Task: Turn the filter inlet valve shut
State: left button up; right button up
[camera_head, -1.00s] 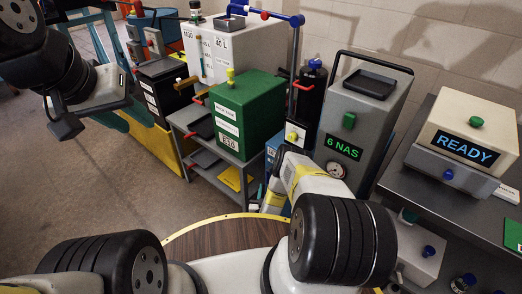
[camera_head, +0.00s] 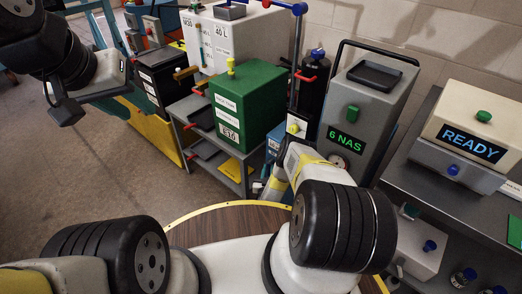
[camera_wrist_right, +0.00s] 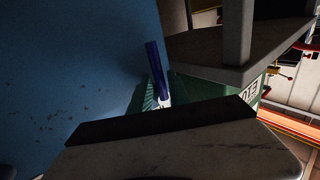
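I cannot single out the filter inlet valve with certainty. In the right wrist view a dark blue lever-like bar (camera_wrist_right: 157,70) stands just beyond my right gripper (camera_wrist_right: 165,120), beside a large blue surface (camera_wrist_right: 75,70). I cannot tell whether they touch. In the head view my right forearm (camera_head: 303,165) reaches down toward the low gap right of the green box; its gripper is mostly hidden there. A black cylinder with a blue cap (camera_head: 317,55) and red handle stands behind that arm. My left gripper (camera_head: 68,112) hangs at the upper left, away from the equipment; its opening is unclear.
The green box (camera_head: 247,108) stands on a grey shelf cart. A grey cabinet reading "6 NAS" (camera_head: 372,105) stands right of the cylinder. A bench with a "READY" display (camera_head: 473,146) is at the far right. Open floor (camera_head: 75,165) lies at left.

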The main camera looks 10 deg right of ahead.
grip_shut()
dwell(1.3)
